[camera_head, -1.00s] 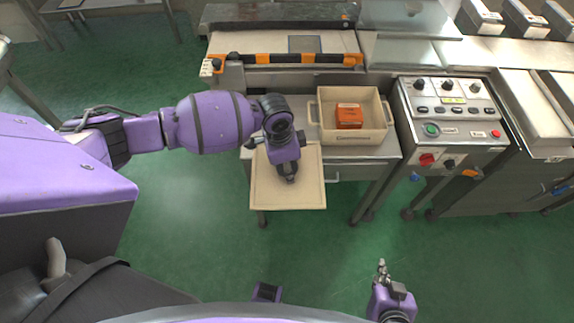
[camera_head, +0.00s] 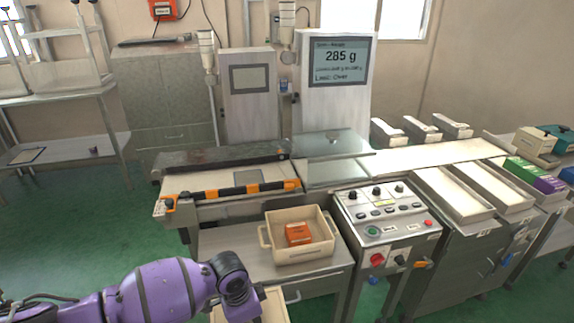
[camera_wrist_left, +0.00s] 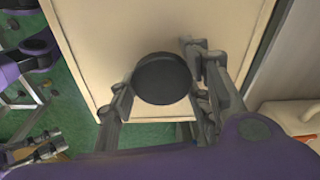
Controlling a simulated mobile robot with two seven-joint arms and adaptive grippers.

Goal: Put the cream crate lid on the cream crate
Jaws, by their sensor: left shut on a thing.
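The cream crate (camera_head: 305,257) stands open on the metal side table, and its pale edge shows at the lower right of the left wrist view (camera_wrist_left: 283,112). An orange box (camera_head: 298,234) lies inside it. The cream crate lid (camera_wrist_left: 100,35) is a flat panel with a round black knob (camera_wrist_left: 162,78). My left gripper (camera_wrist_left: 160,100) is shut on the knob. In the head view, part of the lid (camera_head: 272,307) shows at the bottom edge, in front and left of the crate; my wrist hides the rest. My right gripper (camera_wrist_left: 35,148) seems to show small at the wrist view's left; its jaws are unclear.
A control panel (camera_head: 385,215) stands right of the crate. A conveyor with an orange-and-black bar (camera_head: 232,190) is behind it, with a display (camera_head: 338,62) reading 285 g. The table (camera_head: 225,243) is clear left of the crate.

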